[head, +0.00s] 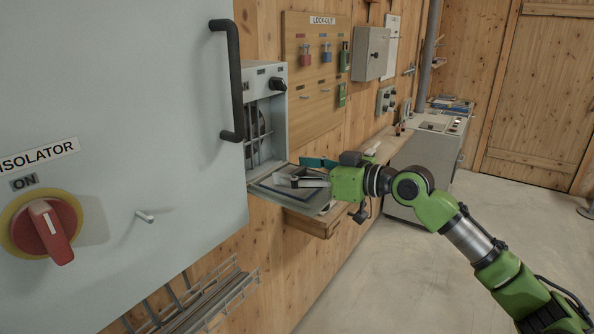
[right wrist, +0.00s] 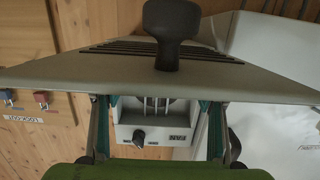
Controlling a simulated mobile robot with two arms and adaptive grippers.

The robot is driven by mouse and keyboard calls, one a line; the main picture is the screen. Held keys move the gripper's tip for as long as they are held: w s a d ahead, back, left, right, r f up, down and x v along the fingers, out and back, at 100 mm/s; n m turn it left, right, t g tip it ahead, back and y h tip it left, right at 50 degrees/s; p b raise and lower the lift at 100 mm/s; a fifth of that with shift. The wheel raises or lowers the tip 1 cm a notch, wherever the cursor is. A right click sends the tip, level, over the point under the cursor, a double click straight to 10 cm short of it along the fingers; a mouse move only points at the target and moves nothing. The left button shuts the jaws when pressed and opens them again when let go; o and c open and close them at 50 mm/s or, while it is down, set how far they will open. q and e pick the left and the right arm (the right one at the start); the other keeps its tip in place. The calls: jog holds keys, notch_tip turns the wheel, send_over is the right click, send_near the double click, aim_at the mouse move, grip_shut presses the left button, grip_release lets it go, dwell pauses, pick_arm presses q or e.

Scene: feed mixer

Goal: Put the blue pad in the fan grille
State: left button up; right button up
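The fan grille (head: 262,128) is a grey box on the wall with vertical bars and a dark fan behind them. Below its opening a grey flap (head: 262,198) hangs out, with a grey-blue surface on it; I cannot tell whether this is the blue pad. My right gripper (head: 308,174) is at the flap, in front of the box. In the right wrist view its teal-edged fingers (right wrist: 158,122) are wide apart, with no object seen between them. A slotted grey panel (right wrist: 60,77) with a black knob (right wrist: 172,35) crosses that view and hides the fingertips. My left gripper is out of view.
A large isolator cabinet (head: 110,110) with a black handle (head: 237,80) stands close on the left. A wooden ledge (head: 310,224) lies under the flap. A lock-out board (head: 300,60) hangs behind.

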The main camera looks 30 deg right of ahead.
jog(key=shift+s+d+b, duration=0.2)
jog(key=shift+s+b, duration=0.25)
jog(key=b+v, duration=0.5)
jog(key=v, duration=0.6)
jog(key=shift+b, duration=0.3)
